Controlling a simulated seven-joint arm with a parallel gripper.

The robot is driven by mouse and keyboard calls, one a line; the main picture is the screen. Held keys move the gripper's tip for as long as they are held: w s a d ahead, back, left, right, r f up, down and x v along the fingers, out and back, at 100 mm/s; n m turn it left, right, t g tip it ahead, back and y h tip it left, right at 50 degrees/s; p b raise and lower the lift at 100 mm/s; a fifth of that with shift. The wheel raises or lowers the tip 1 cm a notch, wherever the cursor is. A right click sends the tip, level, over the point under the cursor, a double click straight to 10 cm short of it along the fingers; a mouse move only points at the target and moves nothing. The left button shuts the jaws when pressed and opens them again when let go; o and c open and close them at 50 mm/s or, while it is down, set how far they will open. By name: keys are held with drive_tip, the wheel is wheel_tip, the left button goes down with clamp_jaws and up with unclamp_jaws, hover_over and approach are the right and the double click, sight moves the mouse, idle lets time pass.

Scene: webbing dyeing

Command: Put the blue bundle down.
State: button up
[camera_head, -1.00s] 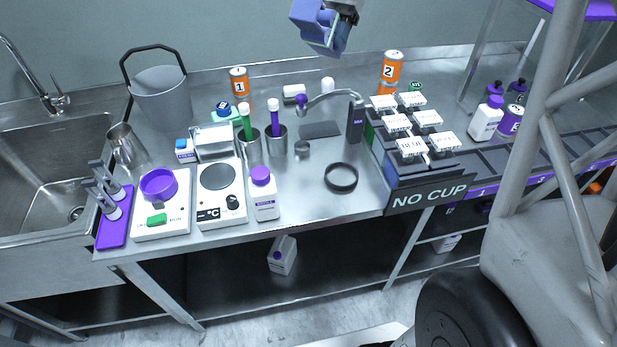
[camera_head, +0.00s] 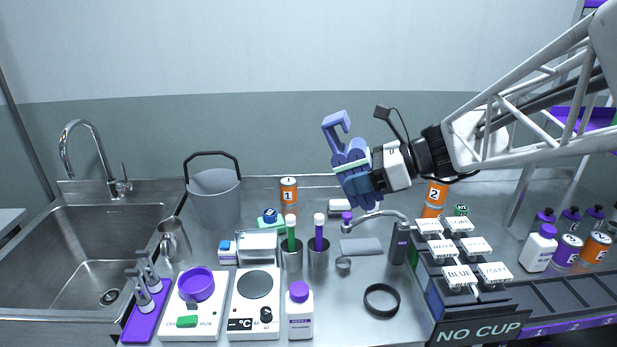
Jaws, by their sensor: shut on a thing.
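The blue bundle (camera_head: 346,160) is a lavender-blue cluster of rounded folds with a hooked loop on top and a pale band around it. It hangs in the air above the bench, in front of the back wall. My gripper (camera_head: 372,176) reaches in from the right and is shut on it. The fingertips are partly hidden by the bundle. The bundle is above and apart from the bench top (camera_head: 345,300), over the small tap and grey pad.
A labelled rack (camera_head: 460,250) and NO CUP sign (camera_head: 480,332) stand at the right. The sink (camera_head: 85,250) is left.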

drive_tip(key=shift+s+a+m+t+h, duration=0.5)
drive_tip(key=shift+s+a+m+t, duration=0.2)
drive_tip(key=shift+s+m+t, duration=2.95)
wheel_tip(320, 180, down, 23)
drive_tip(key=n+t+y, duration=0.1)
drive_tip(key=t, duration=0.1)
drive_tip(key=shift+w, duration=0.25)
drive_tip(key=shift+f, duration=2.15)
drive_tip(key=shift+f, duration=0.1)
drive_tip(key=shift+f, duration=1.7)
drive_tip(key=shift+f, duration=0.1)
